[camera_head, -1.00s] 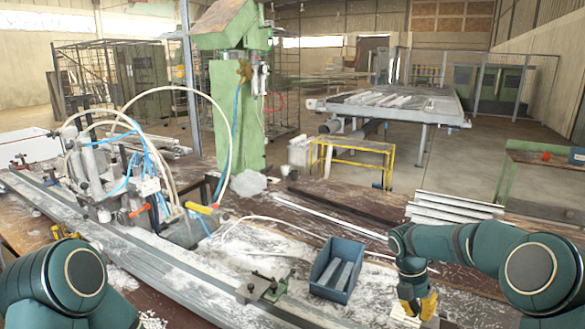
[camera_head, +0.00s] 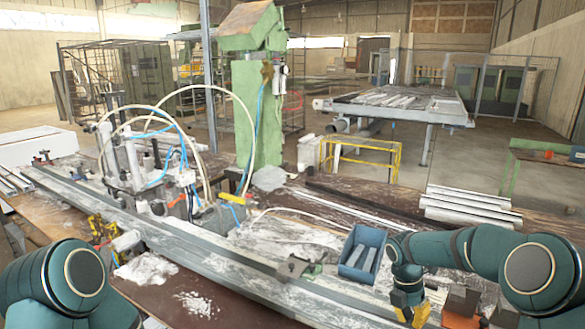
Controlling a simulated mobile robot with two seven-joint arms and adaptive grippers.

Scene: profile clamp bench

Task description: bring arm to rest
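My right arm reaches in from the right edge, and its forearm runs leftward to the wrist. The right gripper (camera_head: 411,315), yellow and black, points down over the bench, in front of and to the right of the blue bin (camera_head: 347,266). Its fingertips are small and partly cut by the bottom edge, so I cannot tell whether it is open or shut. I see nothing held in it. My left arm fills the lower left corner as teal links. I make out no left gripper there.
The blue bin holds grey profile pieces. A long metal rail (camera_head: 215,262) crosses the bench, with a clamp (camera_head: 297,268) on it. White profiles (camera_head: 470,205) are stacked behind my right forearm. A green column (camera_head: 257,120) rises behind.

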